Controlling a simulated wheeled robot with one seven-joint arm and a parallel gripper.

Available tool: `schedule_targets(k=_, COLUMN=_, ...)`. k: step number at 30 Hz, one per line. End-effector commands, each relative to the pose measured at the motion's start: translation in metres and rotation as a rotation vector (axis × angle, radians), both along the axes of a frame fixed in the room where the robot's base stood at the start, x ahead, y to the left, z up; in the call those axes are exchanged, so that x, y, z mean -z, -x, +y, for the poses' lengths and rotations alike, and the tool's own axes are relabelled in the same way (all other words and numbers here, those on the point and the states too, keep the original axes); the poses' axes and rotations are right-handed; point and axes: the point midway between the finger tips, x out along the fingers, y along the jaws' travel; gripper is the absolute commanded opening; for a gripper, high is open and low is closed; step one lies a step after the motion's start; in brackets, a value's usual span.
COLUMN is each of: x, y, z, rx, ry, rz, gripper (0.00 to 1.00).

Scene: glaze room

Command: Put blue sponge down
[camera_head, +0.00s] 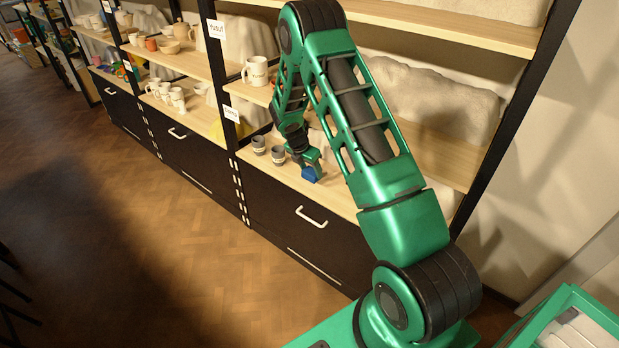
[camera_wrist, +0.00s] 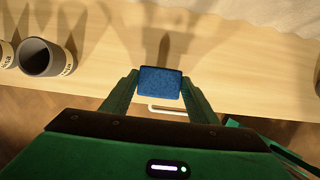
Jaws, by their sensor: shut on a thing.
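The blue sponge (camera_wrist: 160,82) is between the two fingers of my gripper (camera_wrist: 160,91) in the wrist view. My gripper is shut on it. In the head view the blue sponge (camera_head: 311,174) shows at the end of my gripper (camera_head: 309,165), over the front part of the lower wooden shelf (camera_head: 334,194). Whether the sponge touches the shelf or hangs just above it, I cannot tell. Shadows of my gripper fall on the shelf behind it.
Two grey cups (camera_head: 278,155) stand on the shelf left of my gripper; one grey cup (camera_wrist: 46,58) shows clearly in the wrist view. A dark drawer with a white handle (camera_head: 311,217) is below. The shelf right of the sponge looks clear. White mugs (camera_head: 256,71) stand higher up.

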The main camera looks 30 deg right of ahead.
Motion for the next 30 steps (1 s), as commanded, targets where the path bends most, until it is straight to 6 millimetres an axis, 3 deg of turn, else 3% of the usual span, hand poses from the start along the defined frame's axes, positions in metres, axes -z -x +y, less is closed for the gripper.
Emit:
schedule_targets(k=9, x=0.034, y=0.000, z=0.001, rx=-0.001, ry=-0.001, rz=0.001, gripper=0.26)
schedule_targets(k=20, x=0.037, y=0.000, z=0.001, rx=-0.001, ry=0.000, rz=0.000, gripper=0.26)
schedule_targets(k=21, x=0.037, y=0.000, z=0.001, rx=-0.001, ry=0.000, rz=0.000, gripper=0.63)
schedule_targets(k=22, x=0.036, y=0.000, z=0.001, rx=-0.001, ry=0.000, rz=0.000, gripper=0.70)
schedule_targets(k=30, x=0.036, y=0.000, z=0.001, rx=-0.001, ry=0.000, rz=0.000, gripper=0.72)
